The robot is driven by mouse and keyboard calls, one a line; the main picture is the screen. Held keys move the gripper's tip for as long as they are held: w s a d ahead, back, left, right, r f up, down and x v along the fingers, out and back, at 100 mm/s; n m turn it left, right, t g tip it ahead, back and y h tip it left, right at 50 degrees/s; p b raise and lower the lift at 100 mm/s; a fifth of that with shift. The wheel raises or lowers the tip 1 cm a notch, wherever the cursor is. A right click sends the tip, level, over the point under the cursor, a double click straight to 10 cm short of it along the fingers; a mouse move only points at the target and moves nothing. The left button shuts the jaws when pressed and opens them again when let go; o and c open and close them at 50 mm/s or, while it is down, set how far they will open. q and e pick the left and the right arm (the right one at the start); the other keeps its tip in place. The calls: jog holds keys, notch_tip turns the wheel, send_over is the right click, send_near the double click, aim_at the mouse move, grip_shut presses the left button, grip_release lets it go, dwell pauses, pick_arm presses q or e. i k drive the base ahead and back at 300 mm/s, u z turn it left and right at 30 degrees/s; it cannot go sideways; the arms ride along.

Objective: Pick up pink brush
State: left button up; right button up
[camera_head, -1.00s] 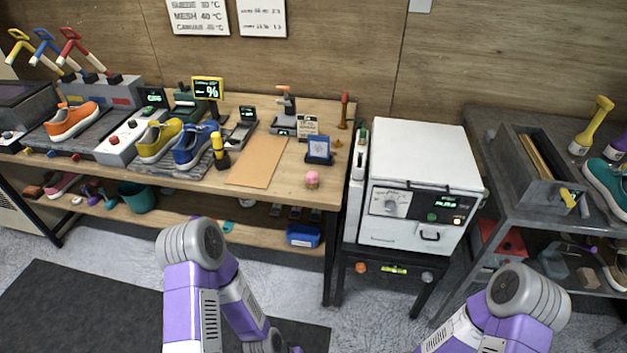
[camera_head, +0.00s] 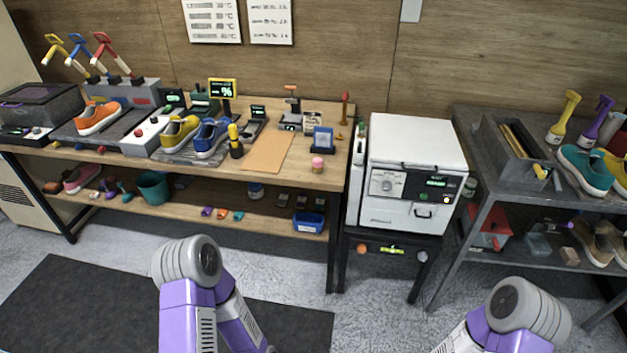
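A small pink-topped item (camera_head: 318,163) stands near the right front corner of the wooden workbench (camera_head: 290,180). It is too small to tell for sure whether it is the pink brush. No other clear pink brush shows. My two arms reach in from the bottom edge, with only grey joints and purple links in view. Both grippers are outside the picture, so what they hold cannot be seen.
A blue-framed stand (camera_head: 323,139) is just behind the pink-topped item, and a brown mat (camera_head: 267,152) lies to its left. A white oven-like machine (camera_head: 415,170) stands right of the bench. A grey rack (camera_head: 490,165) is further right. Floor before the bench is clear.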

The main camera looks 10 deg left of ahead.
aim_at(317, 165)
jog(key=u, duration=0.3)
jog(key=i, duration=1.4)
jog(key=z, duration=0.75)
